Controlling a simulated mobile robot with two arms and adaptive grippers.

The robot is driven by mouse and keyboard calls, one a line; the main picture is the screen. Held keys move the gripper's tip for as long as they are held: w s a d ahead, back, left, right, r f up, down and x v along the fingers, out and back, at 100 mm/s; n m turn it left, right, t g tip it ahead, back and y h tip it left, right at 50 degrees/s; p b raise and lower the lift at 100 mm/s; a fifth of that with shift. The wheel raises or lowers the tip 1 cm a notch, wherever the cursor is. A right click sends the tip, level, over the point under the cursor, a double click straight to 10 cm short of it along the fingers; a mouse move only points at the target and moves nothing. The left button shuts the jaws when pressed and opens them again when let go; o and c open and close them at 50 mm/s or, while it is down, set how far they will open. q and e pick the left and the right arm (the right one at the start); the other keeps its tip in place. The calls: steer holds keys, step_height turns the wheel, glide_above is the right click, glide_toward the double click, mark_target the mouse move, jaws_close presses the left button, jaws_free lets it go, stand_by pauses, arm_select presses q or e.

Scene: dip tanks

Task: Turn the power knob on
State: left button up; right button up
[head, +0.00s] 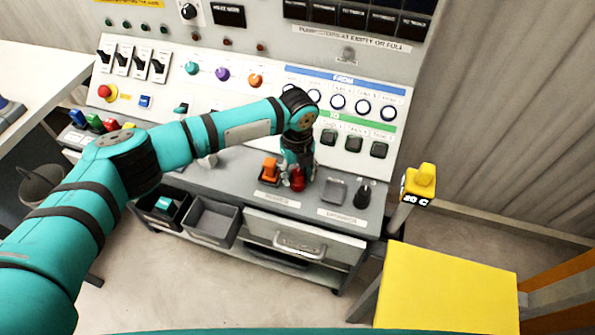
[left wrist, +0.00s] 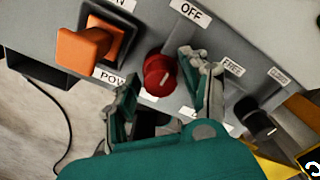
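The red power knob (left wrist: 157,70) sits on the grey console ledge, with a white mark on its face. An OFF label (left wrist: 190,13) lies above it to the right, and a cut-off label ending in N is at upper left. A partly hidden label starting with POW is beside the knob. My left gripper (left wrist: 164,84) is open, with one finger on each side of the knob; I cannot tell whether they touch it. In the head view, the left gripper (head: 298,160) reaches down over the red knob (head: 297,180). My right gripper is not in view.
An orange handle (head: 270,169) on a dark base stands close left of the knob. A black knob (head: 362,194) is to the right, near a FREE label (left wrist: 232,66). The panel of switches (head: 225,95) rises behind. A yellow surface (head: 450,290) is at lower right.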

arm_select(q)
jaws_close()
steer(key=shift+r, duration=0.1)
steer(key=n+p, duration=0.2)
steer(key=n, duration=0.1)
steer(key=shift+r+p, duration=0.1)
steer(key=shift+p, duration=0.3)
steer(key=n+p, duration=0.3)
steer(key=n, duration=0.3)
steer(key=n+p, duration=0.3)
steer(key=n, duration=0.2)
steer(key=shift+p, duration=0.3)
steer(key=shift+w+n+p, duration=0.1)
steer(key=shift+n+p, duration=0.75)
steer(key=shift+n, duration=1.05)
